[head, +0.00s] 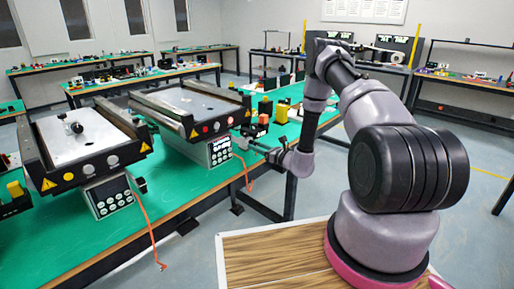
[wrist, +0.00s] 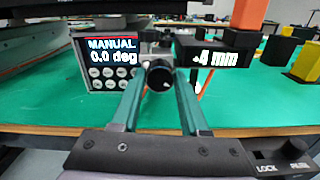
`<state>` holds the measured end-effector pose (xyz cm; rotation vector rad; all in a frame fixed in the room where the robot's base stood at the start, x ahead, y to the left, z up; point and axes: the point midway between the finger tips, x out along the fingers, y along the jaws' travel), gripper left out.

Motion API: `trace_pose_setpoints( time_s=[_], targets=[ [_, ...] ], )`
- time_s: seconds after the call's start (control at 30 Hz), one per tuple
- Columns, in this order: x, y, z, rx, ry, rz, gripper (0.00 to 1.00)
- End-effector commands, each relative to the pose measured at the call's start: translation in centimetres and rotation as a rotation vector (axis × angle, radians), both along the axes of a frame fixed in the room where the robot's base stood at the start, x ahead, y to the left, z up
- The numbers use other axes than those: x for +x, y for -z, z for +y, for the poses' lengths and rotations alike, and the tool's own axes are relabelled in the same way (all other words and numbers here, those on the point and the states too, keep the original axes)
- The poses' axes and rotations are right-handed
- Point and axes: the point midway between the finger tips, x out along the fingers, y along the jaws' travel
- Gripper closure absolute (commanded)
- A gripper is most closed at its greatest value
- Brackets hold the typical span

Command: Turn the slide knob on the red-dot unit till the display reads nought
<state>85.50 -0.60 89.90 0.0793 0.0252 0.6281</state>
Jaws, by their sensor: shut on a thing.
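The red-dot unit (head: 190,110) is the right conveyor on the green bench, with a red dot (head: 204,129) on its front. My gripper (head: 262,150) reaches to the right side of its control box in the head view. In the wrist view my gripper (wrist: 160,74) is shut on the dark round slide knob (wrist: 161,80), one finger on each side. A pale mark shows on the knob's face. The display (wrist: 215,58) right of the knob appears to read -4 mm. The control panel (wrist: 109,62) at left reads MANUAL, 0.0 deg.
A second conveyor unit (head: 80,140) with its own control box stands to the left. Yellow and dark blocks (head: 265,108) stand on the bench beyond my gripper. An orange cable (head: 248,175) hangs near the right control box. Other benches line the room.

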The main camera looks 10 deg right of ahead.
Motion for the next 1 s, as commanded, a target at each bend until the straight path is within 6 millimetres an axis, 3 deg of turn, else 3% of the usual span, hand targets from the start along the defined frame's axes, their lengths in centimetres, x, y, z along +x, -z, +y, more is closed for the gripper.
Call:
trace_pose_setpoints(
  time_s=[0.27, 1.0],
  targets=[
    [-0.01, 0.05, -0.11, 0.124, 0.002, 0.091, 1.00],
    [-0.10, 0.24, -0.22, 0.685, 0.002, 0.502, 1.00]
  ],
)
